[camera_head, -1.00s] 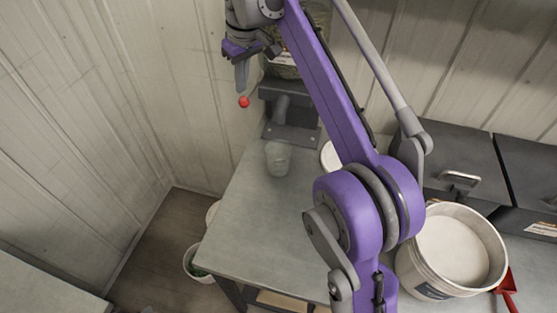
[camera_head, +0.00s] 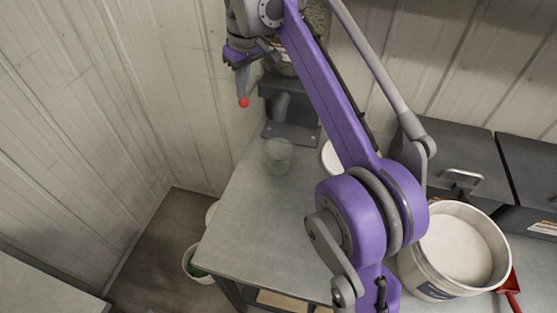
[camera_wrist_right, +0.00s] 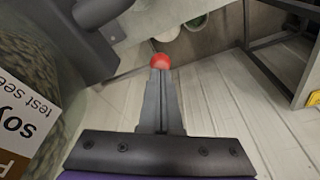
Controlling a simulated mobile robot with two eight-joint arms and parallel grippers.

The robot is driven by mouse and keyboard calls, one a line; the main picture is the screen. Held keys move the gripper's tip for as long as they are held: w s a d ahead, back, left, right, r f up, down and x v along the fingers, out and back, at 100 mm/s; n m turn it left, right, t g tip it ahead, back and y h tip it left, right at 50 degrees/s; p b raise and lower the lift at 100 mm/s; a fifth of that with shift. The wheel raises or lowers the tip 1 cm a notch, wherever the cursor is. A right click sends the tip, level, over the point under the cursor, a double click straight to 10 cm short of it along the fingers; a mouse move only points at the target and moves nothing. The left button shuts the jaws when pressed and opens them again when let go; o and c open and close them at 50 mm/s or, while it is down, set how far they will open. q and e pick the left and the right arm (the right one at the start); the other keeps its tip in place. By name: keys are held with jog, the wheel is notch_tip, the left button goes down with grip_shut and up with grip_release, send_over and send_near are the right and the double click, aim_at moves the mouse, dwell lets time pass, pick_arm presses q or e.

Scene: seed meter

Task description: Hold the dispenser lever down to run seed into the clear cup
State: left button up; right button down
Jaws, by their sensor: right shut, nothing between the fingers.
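The red ball knob of the lever (camera_head: 244,102) shows just below the shut, empty fingers of my right gripper (camera_head: 242,84). In the right wrist view the knob (camera_wrist_right: 163,61) is right at the fingertips (camera_wrist_right: 160,76); I cannot tell whether they touch. The rest of the lever is hidden. The dark dispenser (camera_head: 291,133) stands on the bench, its seed jar (camera_head: 286,62) partly behind my arm; the jar (camera_wrist_right: 40,60) also shows with a soy label. The clear cup (camera_head: 278,156) stands upright below the spout. I see no seed in it. My left gripper is not in view.
The grey bench (camera_head: 245,225) has free room in front of the cup. A white bucket (camera_head: 452,255) and a red scoop (camera_head: 510,288) are at the right, before dark bins (camera_head: 460,165). A panelled wall (camera_head: 110,90) is close left of my gripper.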

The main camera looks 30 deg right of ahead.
jog(key=shift+f+b, duration=0.65)
jog(key=shift+f, duration=0.85)
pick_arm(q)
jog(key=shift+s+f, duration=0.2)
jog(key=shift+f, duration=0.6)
pick_arm(e)
jog(key=shift+r, duration=0.15)
dwell(2.8)
notch_tip(320, 180, up, 8)
jog(key=p, duration=0.6)
jog(key=shift+w+r, duration=0.15)
jog(key=shift+r, duration=0.1)
jog(key=shift+r+p, duration=0.3)
jog(key=shift+f, duration=0.15)
jog(key=shift+s, duration=0.2)
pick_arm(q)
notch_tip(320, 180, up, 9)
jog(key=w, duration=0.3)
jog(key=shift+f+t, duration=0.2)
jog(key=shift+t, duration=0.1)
pick_arm(e)
jog(key=shift+w, duration=0.15)
